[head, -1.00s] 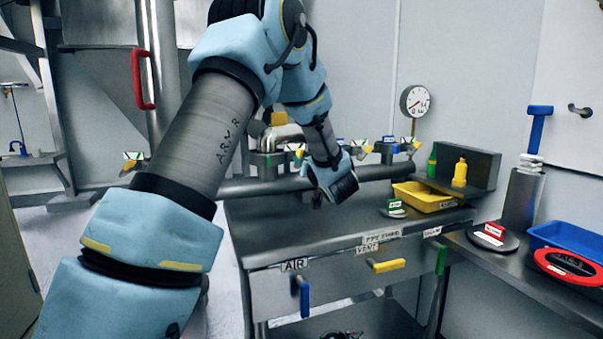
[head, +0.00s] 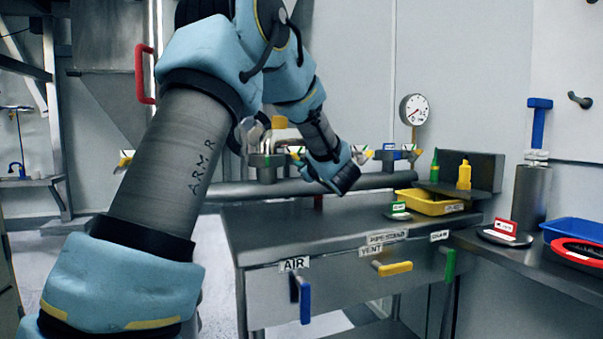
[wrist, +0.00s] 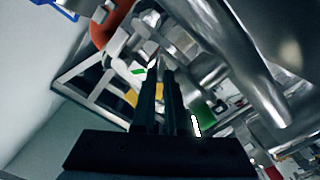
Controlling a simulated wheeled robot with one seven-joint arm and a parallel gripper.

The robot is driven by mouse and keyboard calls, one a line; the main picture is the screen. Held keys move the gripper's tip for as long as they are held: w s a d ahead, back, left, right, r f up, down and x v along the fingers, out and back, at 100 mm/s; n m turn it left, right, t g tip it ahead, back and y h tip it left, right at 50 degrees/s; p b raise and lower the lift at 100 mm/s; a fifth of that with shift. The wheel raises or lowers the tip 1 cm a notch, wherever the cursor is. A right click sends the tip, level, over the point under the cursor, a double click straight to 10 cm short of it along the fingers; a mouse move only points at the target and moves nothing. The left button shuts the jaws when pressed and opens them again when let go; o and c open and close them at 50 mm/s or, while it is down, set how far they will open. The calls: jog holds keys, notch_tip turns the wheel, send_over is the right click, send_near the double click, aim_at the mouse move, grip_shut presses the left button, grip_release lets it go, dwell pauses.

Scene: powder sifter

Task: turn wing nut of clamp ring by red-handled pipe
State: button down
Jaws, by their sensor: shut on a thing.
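A vertical metal pipe with a red handle (head: 145,74) stands at the upper left in the head view, left of my raised arm. In the head view my wrist points down over the bench's back pipe, and its fingers are hidden there. In the wrist view the two dark fingers of my gripper (wrist: 162,68) stand close together, tips among bright metal fittings. They look shut on a small metal piece, seemingly the wing nut, which the fingers mostly cover. An orange-red curved part (wrist: 112,25) lies beyond them at the upper left. The clamp ring is not clear.
A horizontal pipe (head: 375,181) with several labelled fittings runs behind the steel bench (head: 270,236). A gauge (head: 414,109) and a yellow tray (head: 425,205) are right of my wrist. Blue, yellow and green handles hang at the bench front. A side counter holds a blue bin (head: 572,231).

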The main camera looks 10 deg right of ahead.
jog(key=shift+n+b, duration=0.4)
jog(key=shift+n, duration=0.1)
jog(key=c, duration=0.9)
grip_release()
jog(key=shift+c, duration=0.2)
jog(key=s+d+b, duration=0.1)
jog(key=s, duration=0.9)
jog(key=shift+s+d, duration=0.15)
jog(key=shift+s, duration=0.2)
